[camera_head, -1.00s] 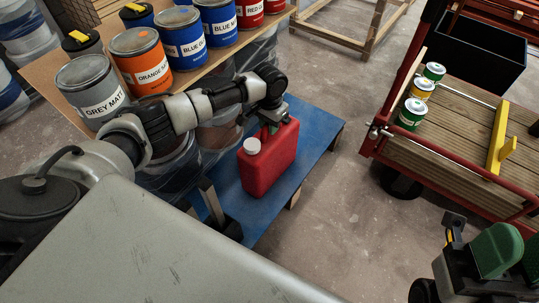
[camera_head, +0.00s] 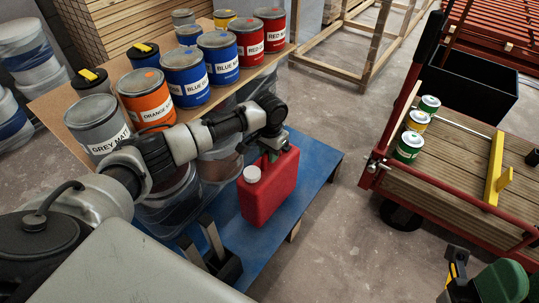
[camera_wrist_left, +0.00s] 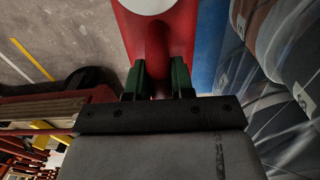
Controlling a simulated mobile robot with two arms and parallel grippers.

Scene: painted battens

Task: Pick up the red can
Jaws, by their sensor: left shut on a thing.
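The red can (camera_head: 270,190) is a jerry can with a white cap (camera_head: 252,174), upright at the blue platform (camera_head: 318,172). My left gripper (camera_head: 273,152) is at its top, shut on the handle. In the left wrist view the two green fingers (camera_wrist_left: 160,82) close around the red handle, with the can's body (camera_wrist_left: 180,40) and white cap beyond. I cannot tell whether the can's base touches the platform.
A wooden shelf board (camera_head: 75,133) with several paint tins, including a grey one (camera_head: 98,126) and an orange one (camera_head: 147,98), stands close behind my left arm. A red-framed cart (camera_head: 425,172) with small tins is at the right. Bare floor (camera_head: 330,235) lies between.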

